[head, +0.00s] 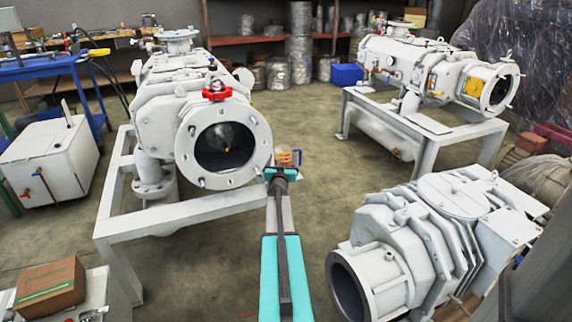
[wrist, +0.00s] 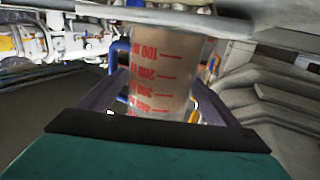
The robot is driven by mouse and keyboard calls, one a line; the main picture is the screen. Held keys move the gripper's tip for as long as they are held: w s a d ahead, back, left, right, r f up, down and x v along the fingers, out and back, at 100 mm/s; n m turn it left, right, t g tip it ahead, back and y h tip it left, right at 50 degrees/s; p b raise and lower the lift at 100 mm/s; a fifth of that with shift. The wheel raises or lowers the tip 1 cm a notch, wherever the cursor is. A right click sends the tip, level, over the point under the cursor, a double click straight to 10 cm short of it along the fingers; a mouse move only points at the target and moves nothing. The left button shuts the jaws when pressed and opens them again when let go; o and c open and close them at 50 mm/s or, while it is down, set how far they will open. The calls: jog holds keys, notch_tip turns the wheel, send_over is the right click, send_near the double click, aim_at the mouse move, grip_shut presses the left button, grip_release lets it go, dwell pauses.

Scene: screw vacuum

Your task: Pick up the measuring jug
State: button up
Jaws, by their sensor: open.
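The measuring jug (wrist: 165,70) fills the middle of the wrist view. It is clear with red volume marks that appear upside down, and its contents or wall look brownish. My gripper (wrist: 158,97) is open, with one dark finger on each side of the jug; I cannot tell whether either finger touches it. In the head view my gripper (head: 281,173) is at the end of my teal arm, just right of the large pump flange. The jug (head: 291,157) shows there as a small orange-brown shape beyond the gripper, mostly hidden.
A white pump (head: 180,110) on a white frame stands close on the left. Another pump unit (head: 435,230) lies at the lower right. A third pump (head: 430,70) stands on a frame at the back right. Open concrete floor (head: 310,115) lies between them.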

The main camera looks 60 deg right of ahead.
jog(key=shift+r, duration=0.1)
jog(key=c, duration=1.6)
jog(key=shift+r, duration=0.25)
jog(key=shift+r+p, duration=0.4)
jog(key=shift+r, duration=0.1)
jog(key=shift+s+a+p, duration=0.1)
jog(key=shift+s+a, duration=1.65)
jog(key=shift+s, duration=0.65)
jog(key=shift+s+a+p, duration=0.15)
jog(key=shift+s+a, duration=1.6)
jog(key=shift+s, duration=0.6)
jog(key=shift+s+a+p, duration=0.1)
jog(key=shift+s+a, duration=1.65)
jog(key=shift+s, duration=0.65)
jog(key=shift+s+a, duration=0.1)
